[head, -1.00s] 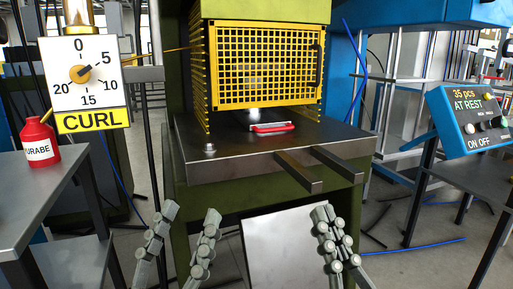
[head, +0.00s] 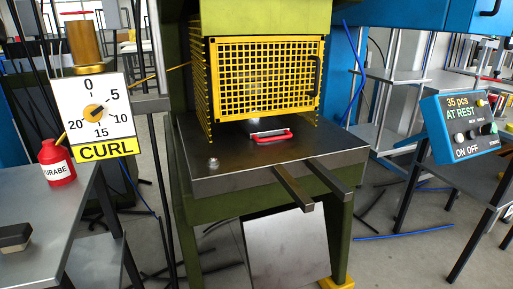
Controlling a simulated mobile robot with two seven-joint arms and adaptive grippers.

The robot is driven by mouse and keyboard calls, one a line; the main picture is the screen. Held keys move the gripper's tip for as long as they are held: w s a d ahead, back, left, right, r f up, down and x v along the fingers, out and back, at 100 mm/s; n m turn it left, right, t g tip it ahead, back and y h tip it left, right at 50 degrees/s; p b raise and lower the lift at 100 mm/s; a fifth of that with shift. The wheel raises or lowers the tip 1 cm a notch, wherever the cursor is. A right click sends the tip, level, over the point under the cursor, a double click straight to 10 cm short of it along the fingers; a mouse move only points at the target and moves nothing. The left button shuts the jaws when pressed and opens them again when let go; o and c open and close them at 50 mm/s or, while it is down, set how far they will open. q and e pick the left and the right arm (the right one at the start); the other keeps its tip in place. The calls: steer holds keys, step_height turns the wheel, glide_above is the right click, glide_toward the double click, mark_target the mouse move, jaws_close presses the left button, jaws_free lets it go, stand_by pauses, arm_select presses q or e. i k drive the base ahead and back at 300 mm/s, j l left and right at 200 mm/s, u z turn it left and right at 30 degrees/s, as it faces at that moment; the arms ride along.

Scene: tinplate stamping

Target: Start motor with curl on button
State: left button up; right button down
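The blue control box (head: 435,125) stands at the right, with a dark face reading "35 pcs", "AT REST" and "ON OFF". A pale button (head: 459,138) sits above the word ON, with more small knobs to its right. The white CURL dial (head: 68,100) is at the left, with a yellow CURL label (head: 104,150). Its pointer (head: 96,111) points up and right, near 5. The press (head: 215,180) is in the middle, its yellow mesh guard (head: 265,75) down in front and a red-handled piece (head: 270,136) on its bed. Neither gripper is in view.
A red bottle (head: 57,165) and a dark block (head: 15,237) are on the left grey table (head: 50,215). Two dark bars (head: 294,187) jut from the press bed. A slanted metal sheet (head: 285,248) is below. Blue cables lie on the floor.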

mark_target(458, 137)
steer(key=z, duration=1.25)
